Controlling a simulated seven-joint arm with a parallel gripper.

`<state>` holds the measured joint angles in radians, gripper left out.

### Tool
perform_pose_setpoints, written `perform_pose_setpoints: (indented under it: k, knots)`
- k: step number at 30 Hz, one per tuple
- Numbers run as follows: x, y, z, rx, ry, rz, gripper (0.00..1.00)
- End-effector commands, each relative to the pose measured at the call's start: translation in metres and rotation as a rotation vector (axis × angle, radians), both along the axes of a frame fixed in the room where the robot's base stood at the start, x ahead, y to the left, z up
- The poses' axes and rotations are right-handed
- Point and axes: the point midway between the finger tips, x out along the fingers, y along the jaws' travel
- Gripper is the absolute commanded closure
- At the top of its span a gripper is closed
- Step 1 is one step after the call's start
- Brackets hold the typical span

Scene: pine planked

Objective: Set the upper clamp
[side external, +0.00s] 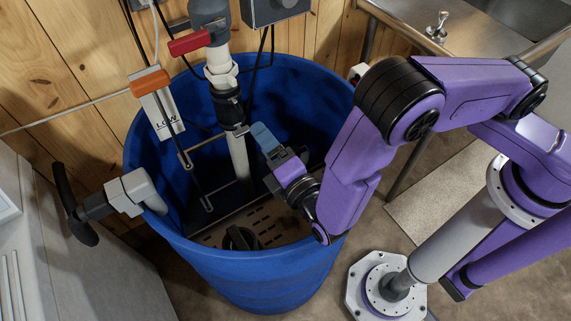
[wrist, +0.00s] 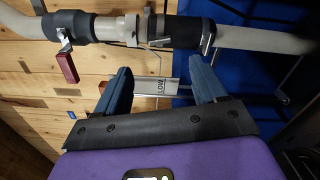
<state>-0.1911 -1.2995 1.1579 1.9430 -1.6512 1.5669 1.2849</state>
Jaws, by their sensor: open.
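A white vertical pipe (side external: 237,156) drops into a blue tub (side external: 255,268), with a black rubber coupling (side external: 228,105) around it. In the wrist view the pipe runs sideways and the coupling (wrist: 180,31) has a metal clamp at each end. The upper clamp (wrist: 152,29) is at the coupling's left end there, beside a white fitting. The lower clamp (wrist: 207,40) is at its right end. My gripper (side external: 259,130) is open and empty, to the right of the pipe and below the coupling. In the wrist view its blue fingers (wrist: 159,66) stand apart, short of the pipe.
A red valve handle (side external: 190,43) sticks out above. A "LOW" card (side external: 163,112) with an orange top hangs at the tub's left rim. A grey pipe with a black handle (side external: 74,204) crosses the left rim. A steel sink (side external: 506,22) stands at the right. Black cables hang behind the pipe.

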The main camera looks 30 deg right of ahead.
Motion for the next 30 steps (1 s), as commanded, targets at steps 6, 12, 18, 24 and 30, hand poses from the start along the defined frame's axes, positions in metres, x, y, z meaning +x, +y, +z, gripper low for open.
perform_pose_setpoints:
  k: [6,12,18,24,30]
  knots:
    - [-0.041,0.001,0.0,0.0,-0.001,0.004,0.3]
    - [-0.061,0.0,0.0,0.001,-0.001,0.001,0.3]
    - [-0.066,0.0,0.0,0.001,-0.001,0.0,0.3]
    - [-0.066,0.0,0.0,0.001,-0.001,0.0,0.3]
    - [-0.064,-0.002,0.001,0.001,0.002,-0.009,0.3]
